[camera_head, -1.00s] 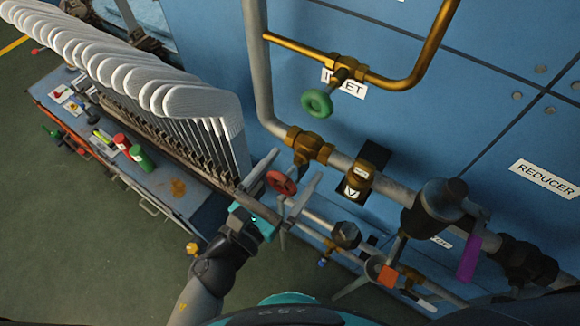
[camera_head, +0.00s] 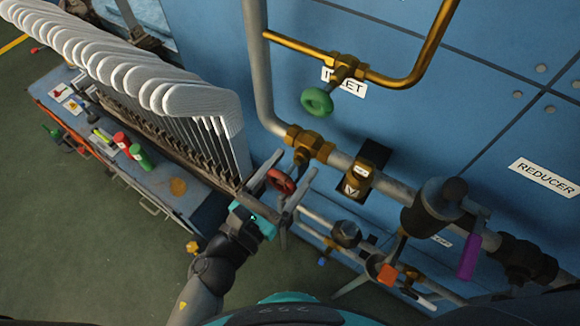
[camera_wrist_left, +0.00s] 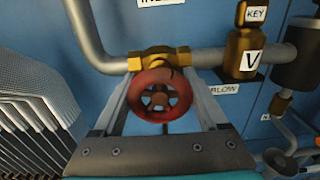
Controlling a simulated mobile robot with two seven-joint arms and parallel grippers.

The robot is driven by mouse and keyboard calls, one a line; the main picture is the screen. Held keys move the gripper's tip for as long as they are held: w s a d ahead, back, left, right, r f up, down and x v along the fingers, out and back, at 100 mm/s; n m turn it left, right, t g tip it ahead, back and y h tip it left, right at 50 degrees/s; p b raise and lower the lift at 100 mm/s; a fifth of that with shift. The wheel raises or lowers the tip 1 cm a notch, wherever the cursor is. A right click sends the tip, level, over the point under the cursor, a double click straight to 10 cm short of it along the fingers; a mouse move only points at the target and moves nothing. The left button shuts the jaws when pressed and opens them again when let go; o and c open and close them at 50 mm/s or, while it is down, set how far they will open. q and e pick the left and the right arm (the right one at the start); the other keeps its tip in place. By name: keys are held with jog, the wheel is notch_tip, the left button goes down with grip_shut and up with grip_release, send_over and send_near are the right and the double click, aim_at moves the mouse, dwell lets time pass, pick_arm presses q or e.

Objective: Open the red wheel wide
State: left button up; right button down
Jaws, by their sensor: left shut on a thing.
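The red wheel (camera_head: 281,181) sits on a brass valve (camera_head: 309,145) on the grey pipe. In the left wrist view the red wheel (camera_wrist_left: 160,95) faces me, with its spokes showing and the brass valve body (camera_wrist_left: 159,60) behind it. My left gripper (camera_head: 287,177) has one finger on each side of the wheel and is shut on its rim. The left wrist view shows the two fingers (camera_wrist_left: 160,100) flanking the wheel. My right gripper is not in either view.
A green wheel (camera_head: 317,101) hangs above on the brass inlet pipe. A brass key block (camera_head: 358,180) and a dark reducer (camera_head: 432,207) with a purple handle (camera_head: 469,257) are to the right. White sock boards (camera_head: 200,99) stand close on the left.

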pick_arm(q)
jog(key=shift+n, duration=0.3)
jog(key=n+p, duration=0.1)
jog(key=n, duration=0.2)
jog(key=shift+n+p, duration=0.3)
jog(key=shift+n, duration=1.3)
jog(key=o, duration=1.3)
jog(key=shift+s, duration=0.15)
jog(key=b+v, duration=0.2)
jog(key=v, duration=1.3)
jog(key=shift+a, duration=0.1)
